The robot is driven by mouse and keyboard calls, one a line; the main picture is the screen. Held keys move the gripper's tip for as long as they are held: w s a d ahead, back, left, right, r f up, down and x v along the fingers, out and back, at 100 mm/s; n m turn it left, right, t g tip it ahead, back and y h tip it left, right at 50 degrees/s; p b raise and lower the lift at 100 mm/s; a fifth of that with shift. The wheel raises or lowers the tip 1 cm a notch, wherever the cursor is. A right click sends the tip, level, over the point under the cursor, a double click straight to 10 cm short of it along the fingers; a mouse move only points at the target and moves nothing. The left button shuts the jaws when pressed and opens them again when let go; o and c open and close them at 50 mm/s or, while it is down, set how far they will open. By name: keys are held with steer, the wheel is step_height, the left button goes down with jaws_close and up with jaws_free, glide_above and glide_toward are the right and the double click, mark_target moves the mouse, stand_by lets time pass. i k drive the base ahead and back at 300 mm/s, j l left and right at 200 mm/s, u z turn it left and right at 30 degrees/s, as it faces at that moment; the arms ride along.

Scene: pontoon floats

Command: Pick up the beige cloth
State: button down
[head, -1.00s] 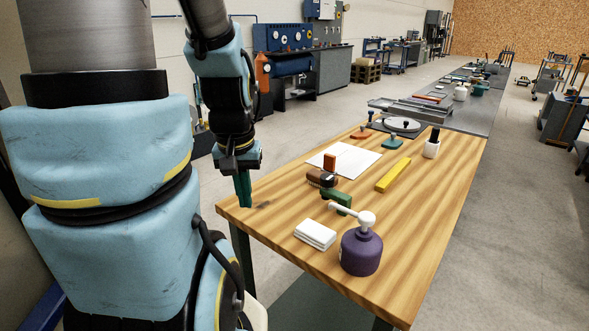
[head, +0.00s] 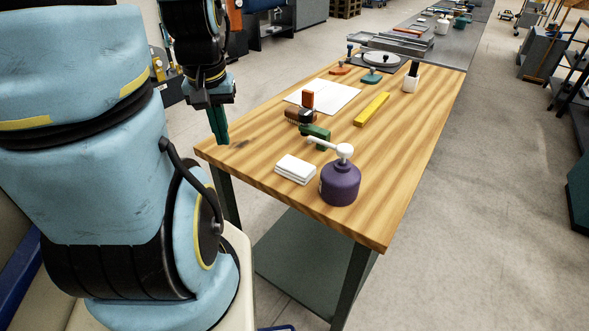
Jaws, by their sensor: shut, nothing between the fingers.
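A folded cloth (head: 295,169), off-white to nearly white in this light, lies flat near the front edge of the wooden table (head: 400,190). It is the only folded cloth I see. My gripper (head: 219,136) points down at the table's left corner, to the left of the cloth and apart from it. Its green fingers are together with nothing between them.
A purple bottle with a white top (head: 340,184) stands close to the cloth's right. Behind the cloth are a green block-like item (head: 316,134), a brown stamp-like item (head: 300,116), white paper (head: 335,97) and a yellow bar (head: 371,109). The table's front right is clear.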

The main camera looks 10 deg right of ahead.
mark_target(300, 172)
steer(key=i+j+z, duration=0.3)
steer(key=j, duration=0.3)
steer(key=i+j+z, duration=0.15)
steer(key=j, duration=0.2)
steer(key=i+j+z, duration=0.15)
steer(key=j, duration=0.2)
steer(key=i, duration=0.05)
